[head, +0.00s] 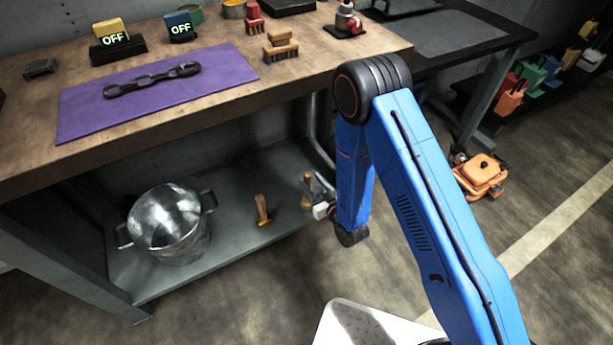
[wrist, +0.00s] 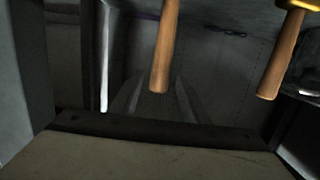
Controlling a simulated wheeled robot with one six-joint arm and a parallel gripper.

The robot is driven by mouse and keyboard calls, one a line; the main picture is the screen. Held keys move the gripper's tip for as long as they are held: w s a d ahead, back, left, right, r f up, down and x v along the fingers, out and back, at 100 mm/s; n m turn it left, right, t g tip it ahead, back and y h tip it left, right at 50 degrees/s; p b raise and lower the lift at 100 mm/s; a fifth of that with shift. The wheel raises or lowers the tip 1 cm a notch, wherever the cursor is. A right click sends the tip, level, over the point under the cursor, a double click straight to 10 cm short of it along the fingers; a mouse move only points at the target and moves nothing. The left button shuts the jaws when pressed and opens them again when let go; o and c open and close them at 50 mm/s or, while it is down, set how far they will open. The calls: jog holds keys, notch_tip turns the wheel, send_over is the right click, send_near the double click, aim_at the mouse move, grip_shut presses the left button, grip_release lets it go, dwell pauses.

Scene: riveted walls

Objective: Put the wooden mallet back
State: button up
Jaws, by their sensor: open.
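On the lower shelf in the head view, a wooden piece (head: 308,180) stands right by my gripper (head: 318,205), which partly hides it. In the wrist view, a plain wooden handle (wrist: 165,45) comes down from the top edge. Its end lies in line with the gap between my gripper's fingers (wrist: 157,103), which are apart. The head of that tool is out of frame, so I cannot tell for certain that it is the wooden mallet. A second wooden-handled tool (head: 262,209) with a yellow head stands to the left; its handle (wrist: 282,55) is at the right in the wrist view.
A shiny metal pot (head: 168,222) stands on the grey lower shelf (head: 235,232). The wooden bench top (head: 335,62) is above it. A purple mat (head: 220,72) with a dark tool, brushes and two OFF boxes lie on the bench. An orange object (head: 482,174) is on the floor at right.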

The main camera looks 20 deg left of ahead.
jog(key=shift+v, duration=2.45)
